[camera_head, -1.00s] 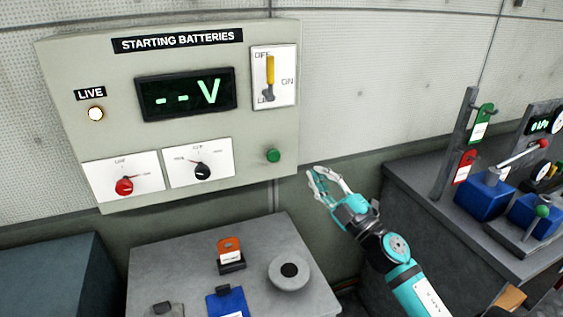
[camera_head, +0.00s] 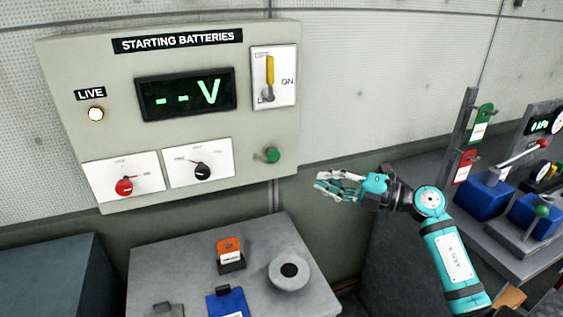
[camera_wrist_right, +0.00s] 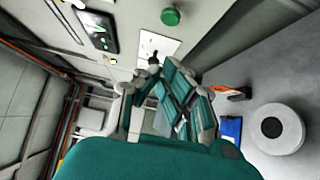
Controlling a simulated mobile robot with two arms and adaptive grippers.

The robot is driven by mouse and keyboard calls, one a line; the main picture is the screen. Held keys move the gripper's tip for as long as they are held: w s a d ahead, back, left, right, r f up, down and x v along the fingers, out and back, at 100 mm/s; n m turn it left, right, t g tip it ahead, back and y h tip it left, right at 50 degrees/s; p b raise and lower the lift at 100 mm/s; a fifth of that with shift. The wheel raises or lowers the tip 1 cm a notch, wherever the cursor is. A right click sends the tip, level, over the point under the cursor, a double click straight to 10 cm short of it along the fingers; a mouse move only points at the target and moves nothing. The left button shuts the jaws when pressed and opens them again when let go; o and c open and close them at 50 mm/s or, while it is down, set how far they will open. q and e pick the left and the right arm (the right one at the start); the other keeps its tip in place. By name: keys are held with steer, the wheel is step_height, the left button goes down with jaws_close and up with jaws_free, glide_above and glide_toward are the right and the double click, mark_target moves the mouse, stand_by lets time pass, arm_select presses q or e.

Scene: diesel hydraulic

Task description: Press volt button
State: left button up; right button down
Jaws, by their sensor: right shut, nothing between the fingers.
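A green round button (camera_head: 272,155) sits at the lower right of the grey "STARTING BATTERIES" panel (camera_head: 255,125). The panel's display (camera_head: 187,93) reads "--V". My right gripper (camera_head: 318,184) is shut and empty, to the right of the green button and a little below it in the head view, apart from it. Its fingers point left. In the right wrist view the green button (camera_wrist_right: 171,17) shows at the top, beyond the closed fingertips (camera_wrist_right: 160,68). My left gripper is not in view.
The panel also has a yellow-handled lever (camera_head: 270,73), a red knob (camera_head: 124,186), a black knob (camera_head: 202,171) and a lit LIVE lamp (camera_head: 96,114). A grey table (camera_head: 160,262) below holds an orange tag, a blue tag and a round grey piece (camera_head: 289,270). Blue valve blocks (camera_head: 485,198) stand at right.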

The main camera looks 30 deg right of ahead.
mark_target(272, 154)
steer(key=w+d+p+x, duration=0.1)
steer(key=p+x, duration=0.3)
steer(key=x, duration=0.9)
steer(key=shift+d, duration=0.7)
steer(key=shift+w+r, duration=0.1)
steer(key=shift+w, duration=0.05)
